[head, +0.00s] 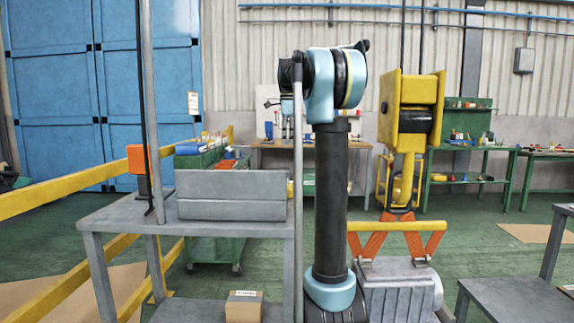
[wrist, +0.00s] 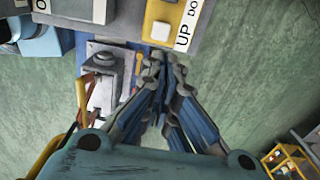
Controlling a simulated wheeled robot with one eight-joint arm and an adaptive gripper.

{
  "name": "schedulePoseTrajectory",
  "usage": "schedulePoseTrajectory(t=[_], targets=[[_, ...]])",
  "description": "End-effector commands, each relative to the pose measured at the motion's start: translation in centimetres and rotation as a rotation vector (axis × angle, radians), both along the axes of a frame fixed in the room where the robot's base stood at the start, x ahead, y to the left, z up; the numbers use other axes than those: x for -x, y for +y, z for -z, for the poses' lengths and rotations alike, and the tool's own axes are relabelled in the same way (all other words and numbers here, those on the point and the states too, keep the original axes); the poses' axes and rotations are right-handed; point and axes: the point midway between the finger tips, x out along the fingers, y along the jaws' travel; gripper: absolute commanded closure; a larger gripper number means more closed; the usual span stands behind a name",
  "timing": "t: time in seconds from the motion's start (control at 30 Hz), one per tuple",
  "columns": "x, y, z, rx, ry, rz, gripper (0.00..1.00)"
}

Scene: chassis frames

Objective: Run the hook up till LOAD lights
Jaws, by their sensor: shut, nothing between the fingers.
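In the wrist view my gripper (wrist: 164,58) is shut and empty. Its fingertips are close to the lower edge of a yellow control panel (wrist: 172,12), just below a pale button (wrist: 160,31) beside an UP label (wrist: 184,36). I cannot tell whether they touch. A DOWN label is partly cut off at the top edge. In the head view the yellow hook block (head: 408,92) hangs at right. Its hook (head: 402,185) meets orange slings (head: 400,242) at a yellow bar (head: 396,226) above a grey machine (head: 398,287). No LOAD lamp can be made out.
A grey table (head: 120,218) stands at left with a grey box-like piece (head: 230,195) on it. A yellow railing (head: 70,192) runs along the left. Another grey table (head: 520,298) is at right. Workbenches line the back wall; green floor lies between.

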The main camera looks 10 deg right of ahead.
Motion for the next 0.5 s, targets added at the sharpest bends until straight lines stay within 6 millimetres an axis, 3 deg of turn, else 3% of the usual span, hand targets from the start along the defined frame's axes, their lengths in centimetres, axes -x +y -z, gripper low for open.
schedulePoseTrajectory(t=[0.17,0.5], targets=[[0.0,0.0,2.0,0.0,0.0,0.0,1.0],[0.0,0.0,8.0,0.0,0.0,0.0,1.0]])
